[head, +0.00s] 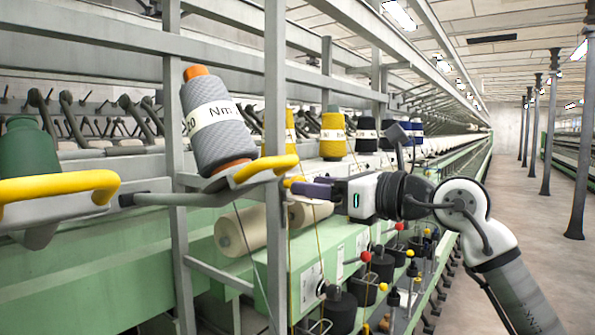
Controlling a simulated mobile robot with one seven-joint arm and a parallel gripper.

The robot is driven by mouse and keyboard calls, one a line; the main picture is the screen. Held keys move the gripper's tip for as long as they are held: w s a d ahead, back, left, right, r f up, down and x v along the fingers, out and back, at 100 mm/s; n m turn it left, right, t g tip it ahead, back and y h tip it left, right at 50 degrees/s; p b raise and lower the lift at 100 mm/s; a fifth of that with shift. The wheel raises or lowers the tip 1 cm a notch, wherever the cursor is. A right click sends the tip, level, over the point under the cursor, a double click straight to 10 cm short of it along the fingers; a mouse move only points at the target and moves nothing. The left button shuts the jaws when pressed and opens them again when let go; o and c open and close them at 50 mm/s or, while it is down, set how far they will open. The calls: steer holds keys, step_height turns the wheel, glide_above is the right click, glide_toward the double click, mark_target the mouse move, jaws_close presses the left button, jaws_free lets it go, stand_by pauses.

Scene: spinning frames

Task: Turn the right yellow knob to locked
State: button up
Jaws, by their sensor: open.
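A yellow rounded handle (266,167) sits at the right end of the grey arm that carries the grey yarn cone. A small yellow piece (291,182) shows just below its right end, at the tip of my gripper; I cannot tell whether this is a separate knob. My gripper (299,188) reaches in from the right, with a dark purple finger pointing left. It is open, and its fingertips are close to the yellow piece. Contact cannot be made out, and the far finger is mostly hidden. Another yellow handle (62,187) is at the far left.
The grey yarn cone (217,122) stands tilted above the handle. A grey upright post (275,80) is close to my gripper. Below are red knobs (366,256) and small yellow knobs (383,287). The aisle floor (535,215) at right is clear between machine and columns.

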steer(key=shift+p+x, duration=0.65)
steer(key=shift+x, duration=1.55)
steer(key=shift+c, duration=0.3)
steer(key=c, duration=0.8)
steer(key=shift+c, duration=0.2)
